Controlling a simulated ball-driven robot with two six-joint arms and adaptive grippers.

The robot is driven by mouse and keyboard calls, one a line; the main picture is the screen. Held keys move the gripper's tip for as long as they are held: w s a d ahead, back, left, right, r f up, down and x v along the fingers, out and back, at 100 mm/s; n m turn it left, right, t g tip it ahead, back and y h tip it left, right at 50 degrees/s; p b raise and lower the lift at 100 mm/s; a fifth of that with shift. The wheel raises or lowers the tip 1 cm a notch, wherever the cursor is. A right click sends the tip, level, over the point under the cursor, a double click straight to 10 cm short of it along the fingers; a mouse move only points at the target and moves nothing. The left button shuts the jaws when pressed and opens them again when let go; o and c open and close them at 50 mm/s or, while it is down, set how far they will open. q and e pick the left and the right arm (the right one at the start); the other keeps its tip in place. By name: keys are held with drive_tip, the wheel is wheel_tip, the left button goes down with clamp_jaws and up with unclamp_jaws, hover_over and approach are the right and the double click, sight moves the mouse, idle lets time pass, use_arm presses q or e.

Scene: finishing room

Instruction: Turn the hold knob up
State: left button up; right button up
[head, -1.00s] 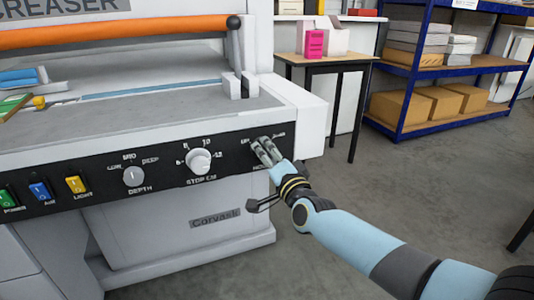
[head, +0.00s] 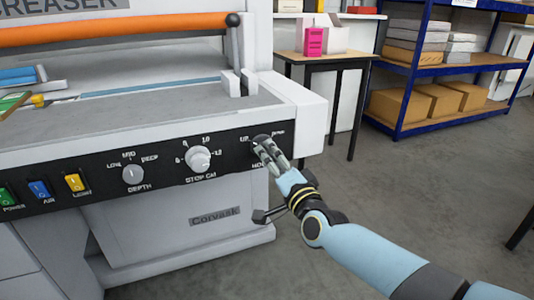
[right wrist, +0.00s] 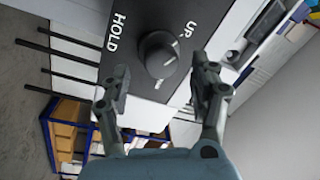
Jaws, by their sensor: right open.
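The hold knob (right wrist: 158,55) is a dark round knob on the black control panel, at its right end. In the right wrist view it carries a white mark, with the words UP and HOLD printed near it. In the head view only a dark part of the knob (head: 261,139) shows above my fingers, with UP printed to its left. My right gripper (head: 265,151) is open in front of it. In the right wrist view the fingers (right wrist: 160,82) stand apart, one on each side of the knob's near edge; contact cannot be told. My left gripper is out of view.
The stop knob (head: 198,159) and depth knob (head: 133,174) sit further left on the panel, then yellow, blue and green switches. The machine's white corner (head: 312,125) juts out just right of the hold knob. A small table (head: 340,61) and blue shelving (head: 407,100) stand behind.

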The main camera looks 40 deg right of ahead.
drive_tip(key=v, duration=0.8)
drive_tip(key=shift+s+f, duration=0.1)
drive_tip(key=s+a+f+n+g+y, duration=0.1)
drive_tip(key=s+f+n+g, duration=0.3)
drive_tip(key=f, duration=0.6)
drive_tip(key=s+a+f+g+y, duration=0.1)
drive_tip(key=s+f, duration=0.6)
drive_tip(key=f, duration=0.2)
drive_tip(key=s+f+n+g, duration=0.25)
drive_tip(key=s+f, duration=0.25)
drive_tip(key=f, duration=0.5)
drive_tip(key=s+f+n+g, duration=0.3)
drive_tip(key=s+f, duration=0.1)
drive_tip(key=s, duration=0.5)
drive_tip(key=s+f+n+g, duration=0.2)
drive_tip(key=s+f+g, duration=0.2)
drive_tip(key=s, duration=0.6)
drive_tip(key=s+f+n+g, duration=0.3)
drive_tip(key=s+f, duration=0.2)
drive_tip(key=s, duration=0.5)
drive_tip(key=shift+s+a+f+n+y, duration=0.25)
drive_tip(key=shift+a+f+n+y, duration=0.15)
drive_tip(key=shift+a, duration=0.1)
